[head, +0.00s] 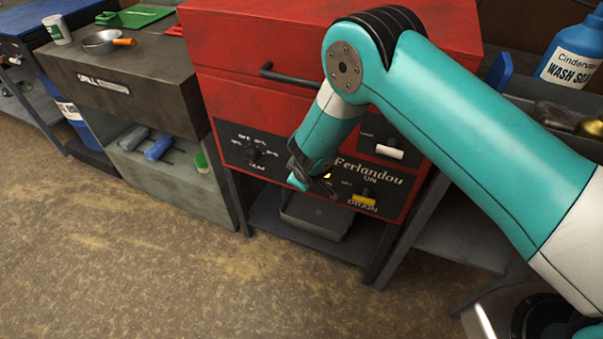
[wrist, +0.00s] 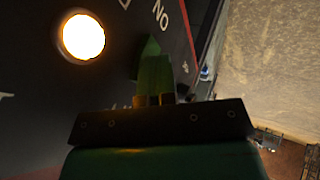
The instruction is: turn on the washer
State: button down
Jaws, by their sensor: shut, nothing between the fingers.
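The washer (head: 225,110) is a red cabinet with a black control panel and the name Ferlandou on its front. The panel carries a dial (head: 254,152) at the left and a yellow-handled drain control (head: 363,200) at the right. My gripper (head: 300,182) is shut and empty, low at the middle of the panel. In the wrist view its closed fingers (wrist: 152,62) are close to the panel, beside the letters ON. A round lamp (wrist: 83,37) glows bright there. I cannot tell whether the fingertips touch the panel. Any switch behind them is hidden.
A grey tray (head: 315,216) sits below the washer. A grey bench (head: 125,90) with a pan (head: 101,42) stands to the left. A blue wash soap jug (head: 573,55) stands at the right. The floor in front is clear. My arm covers part of the washer.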

jog(key=s+a+r, duration=0.1)
jog(key=s+r, duration=0.5)
jog(key=s, duration=0.4)
jog(key=shift+s+a+r, duration=0.3)
jog(key=shift+s, duration=0.05)
